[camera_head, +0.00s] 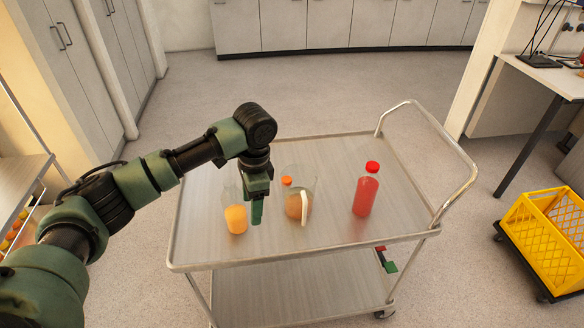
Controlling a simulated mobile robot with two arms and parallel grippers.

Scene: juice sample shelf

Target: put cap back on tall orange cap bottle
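A clear bottle with orange juice in its lower part (236,219) stands upright on the metal cart. No cap shows on it, though its top is partly hidden by my gripper. My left gripper (257,212) points down just right of this bottle, above the cart. Its fingers are seen edge-on, so I cannot tell whether they are open, shut or holding something. A small orange cap (287,181) shows just right of the gripper, at the upper left of a clear jug; I cannot tell what it rests on. My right gripper is not in view.
The clear jug with brownish contents and a pale handle (304,210) stands mid-cart. A red bottle with a red cap (366,190) stands further right. The cart top (325,150) is free at the back and front right. A yellow crate (545,240) stands at right.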

